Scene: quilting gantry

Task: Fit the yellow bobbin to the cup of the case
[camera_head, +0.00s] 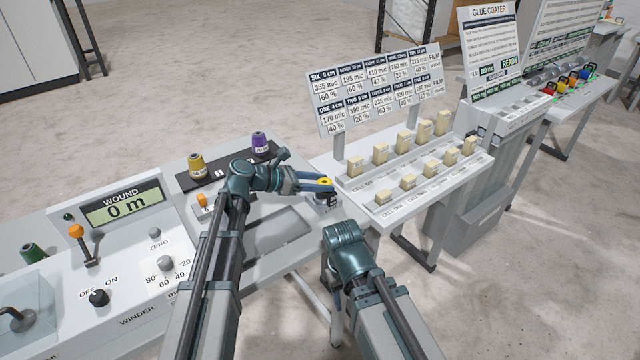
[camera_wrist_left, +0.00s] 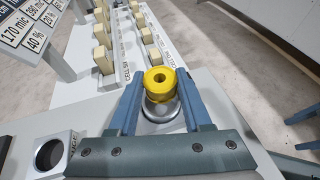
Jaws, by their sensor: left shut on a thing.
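The yellow bobbin (camera_head: 324,182) is held between the blue fingers of my left gripper (camera_head: 321,185). In the left wrist view, the bobbin (camera_wrist_left: 160,78) stands upright with its hole facing the camera. The grey metal cup of the case (camera_wrist_left: 160,109) shows just beneath it, between the fingers (camera_wrist_left: 160,90). In the head view, the case (camera_head: 326,202) is partly hidden by the gripper. I cannot tell whether the bobbin touches the cup or is in it. My right arm is bent low at the centre; its fingers do not show.
Yellow (camera_head: 197,165) and purple (camera_head: 260,143) thread spools stand on a dark strip behind my left arm. A white rack (camera_head: 440,178) with several cream blocks stands to the right, below a label board (camera_head: 375,90). The winder panel (camera_head: 125,260) is at the left.

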